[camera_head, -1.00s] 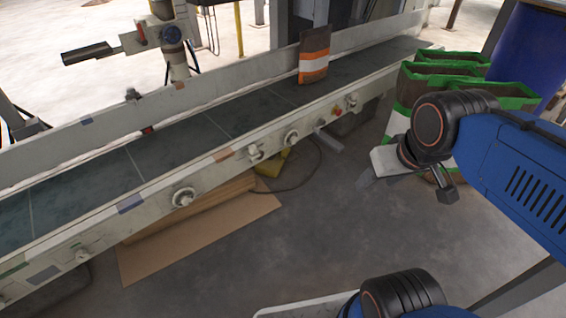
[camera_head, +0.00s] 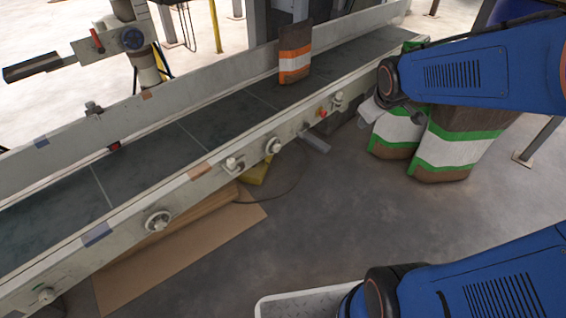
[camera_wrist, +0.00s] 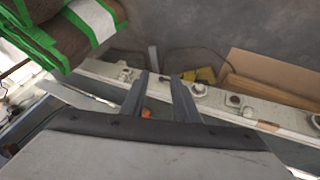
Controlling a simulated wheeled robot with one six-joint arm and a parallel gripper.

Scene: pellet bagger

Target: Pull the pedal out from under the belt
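The yellow pedal (camera_head: 256,170) lies on the floor under the near side of the conveyor belt (camera_head: 148,162). Its far part is hidden by the belt's frame, and a dark cable curves over the floor beside it. The pedal also shows in the wrist view (camera_wrist: 206,75), beyond and to the right of the fingertips. My gripper (camera_wrist: 164,78) is open, with its two fingers apart and nothing between them. It is clear of the pedal.
Brown cardboard (camera_head: 180,252) lies left of the pedal, partly under the belt. A grey bracket (camera_head: 315,141) sticks out from the frame to its right. Green-and-white filled bags (camera_head: 450,145) stand at right. An orange-striped bag (camera_head: 295,52) stands on the belt.

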